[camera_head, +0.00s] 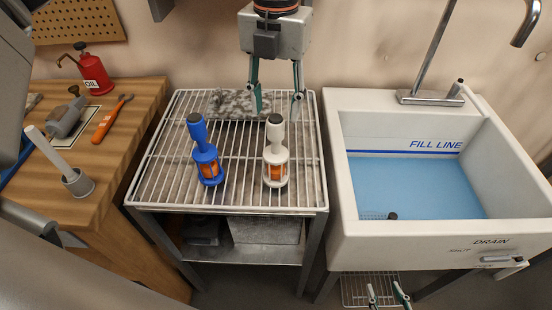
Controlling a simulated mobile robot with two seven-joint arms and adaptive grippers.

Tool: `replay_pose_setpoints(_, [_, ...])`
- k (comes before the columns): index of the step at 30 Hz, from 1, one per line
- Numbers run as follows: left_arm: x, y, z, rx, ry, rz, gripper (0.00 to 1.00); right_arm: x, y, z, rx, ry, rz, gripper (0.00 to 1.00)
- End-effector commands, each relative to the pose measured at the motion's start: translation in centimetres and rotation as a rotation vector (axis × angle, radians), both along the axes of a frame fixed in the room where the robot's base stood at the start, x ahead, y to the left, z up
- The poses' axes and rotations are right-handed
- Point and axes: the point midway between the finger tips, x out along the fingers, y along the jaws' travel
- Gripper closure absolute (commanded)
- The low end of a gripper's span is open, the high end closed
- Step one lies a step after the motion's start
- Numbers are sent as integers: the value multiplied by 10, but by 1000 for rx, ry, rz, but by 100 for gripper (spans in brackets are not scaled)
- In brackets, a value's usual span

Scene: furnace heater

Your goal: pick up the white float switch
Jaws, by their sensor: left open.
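My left gripper (277,112) is open, pointing down from the top of the picture. No contact shows. My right gripper (387,293) shows only its fingertips at the bottom edge; they are apart, with nothing seen between them.
A grey speckled slab (233,104) lies at the rack's back, behind my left gripper. A white sink (340,205) with blue water stands right. A wooden bench (128,130) at left holds a red oil can (95,74), an orange-handled tool (108,122) and other items.

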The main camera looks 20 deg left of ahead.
Motion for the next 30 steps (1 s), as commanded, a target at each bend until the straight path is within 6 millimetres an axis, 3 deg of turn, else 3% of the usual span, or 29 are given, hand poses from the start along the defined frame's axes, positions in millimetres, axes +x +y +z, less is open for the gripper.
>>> replay_pose_setpoints(11, [-1,0,-33,-1,2,-3,57,-7,0,-3,-1,13,0,60])
replay_pose_setpoints(19, [-1,-1,-70,-1,3,-2,57,-6,0,2,0,10,0,60])
replay_pose_setpoints(27, [0,-1,-75,-2,0,-2,57,-4,0,3,0,6,0,60])
replay_pose_setpoints(30, [0,-1,-75,-2,0,-2,83,-4,0,3,0,6,0,60])
